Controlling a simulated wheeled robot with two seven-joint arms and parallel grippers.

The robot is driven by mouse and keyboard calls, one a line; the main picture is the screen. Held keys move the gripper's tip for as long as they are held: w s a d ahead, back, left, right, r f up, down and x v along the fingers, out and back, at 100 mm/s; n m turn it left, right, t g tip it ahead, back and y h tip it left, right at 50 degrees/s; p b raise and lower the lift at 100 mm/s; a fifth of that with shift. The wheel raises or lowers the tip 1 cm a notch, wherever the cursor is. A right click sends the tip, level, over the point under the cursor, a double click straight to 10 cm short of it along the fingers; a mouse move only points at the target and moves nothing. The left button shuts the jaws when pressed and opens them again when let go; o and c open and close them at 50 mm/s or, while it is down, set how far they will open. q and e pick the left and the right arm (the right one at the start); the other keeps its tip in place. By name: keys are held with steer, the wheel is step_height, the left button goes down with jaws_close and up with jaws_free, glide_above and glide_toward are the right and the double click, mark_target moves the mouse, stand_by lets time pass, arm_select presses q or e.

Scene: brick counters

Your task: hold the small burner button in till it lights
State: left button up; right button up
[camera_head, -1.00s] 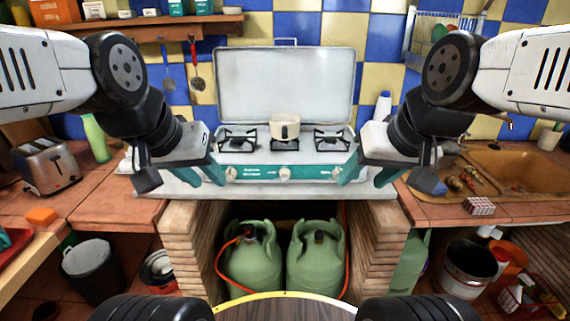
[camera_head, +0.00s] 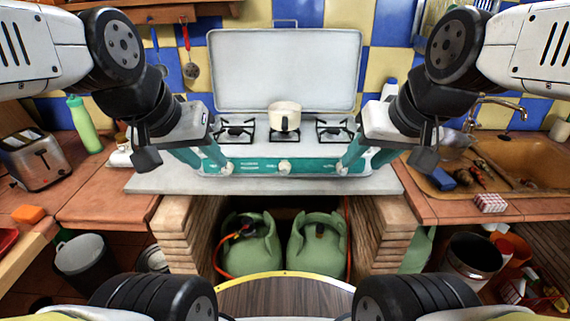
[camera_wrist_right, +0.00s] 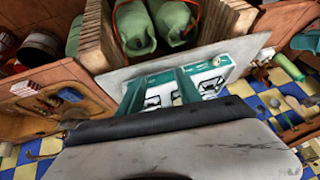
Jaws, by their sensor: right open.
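The camping stove has a teal front panel (camera_head: 255,167) and a raised grey lid (camera_head: 285,70). Three pale knobs are on the panel: left (camera_head: 228,167), middle (camera_head: 285,166) and right (camera_head: 342,168). I cannot make out a separate small button or any flame. A cream pot (camera_head: 285,115) sits on the middle burner. My left gripper (camera_head: 203,163) is by the panel's left end, its teal fingers apart and empty. My right gripper (camera_head: 366,163) is by the right end, open and empty; its two fingers show in the right wrist view (camera_wrist_right: 160,98), pointing toward the stove (camera_wrist_right: 208,75).
A pale worktop (camera_head: 270,184) bears the stove. Two green gas bottles (camera_head: 250,250) stand below. A toaster (camera_head: 38,160) and green bottle (camera_head: 84,125) are at left. A sink (camera_head: 525,165), blue sponge (camera_head: 440,179) and red-white box (camera_head: 490,203) are at right.

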jaws_close()
stand_by(1.4)
